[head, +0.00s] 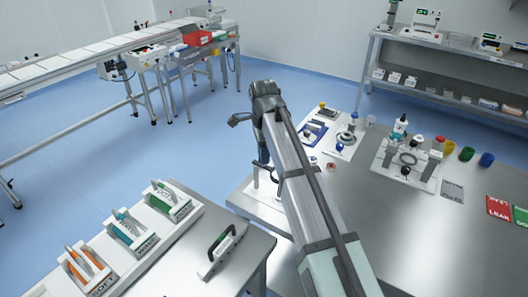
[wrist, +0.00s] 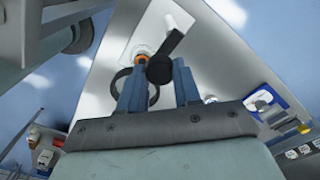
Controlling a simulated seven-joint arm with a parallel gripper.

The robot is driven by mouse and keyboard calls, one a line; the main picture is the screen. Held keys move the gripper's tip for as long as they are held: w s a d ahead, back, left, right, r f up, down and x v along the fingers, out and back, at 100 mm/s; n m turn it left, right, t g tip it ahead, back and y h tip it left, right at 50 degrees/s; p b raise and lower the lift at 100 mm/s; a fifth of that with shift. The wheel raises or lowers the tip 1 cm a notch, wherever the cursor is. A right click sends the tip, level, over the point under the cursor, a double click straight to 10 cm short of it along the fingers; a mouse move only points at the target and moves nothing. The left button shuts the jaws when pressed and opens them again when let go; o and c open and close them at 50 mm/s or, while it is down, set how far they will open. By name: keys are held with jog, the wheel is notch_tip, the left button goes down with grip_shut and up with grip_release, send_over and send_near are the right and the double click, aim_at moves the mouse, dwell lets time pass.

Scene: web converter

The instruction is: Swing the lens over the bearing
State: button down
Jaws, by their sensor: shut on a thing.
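My gripper (wrist: 160,72) shows its two blue-grey fingers in the wrist view, shut on a round dark knob (wrist: 158,69). A black bar (wrist: 174,42) runs from the knob up and right. A dark ring (wrist: 116,84), which looks like the lens rim, lies behind the left finger and is partly hidden by it. A small orange-and-grey round part (wrist: 141,58), possibly the bearing, shows just left of the knob. I cannot tell whether the ring covers it. In the head view my arm hides most of the gripper and lens.
A white base plate (head: 262,207) sits on the table corner below my arm. To the right are a blue-edged tray (head: 313,133) and a fixture plate (head: 408,160) with bottles.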

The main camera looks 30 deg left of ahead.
dwell(0.4)
jog(key=c, duration=0.8)
grip_release()
notch_tip(320, 180, up, 14)
jog(key=shift+f, duration=0.1)
dwell(0.4)
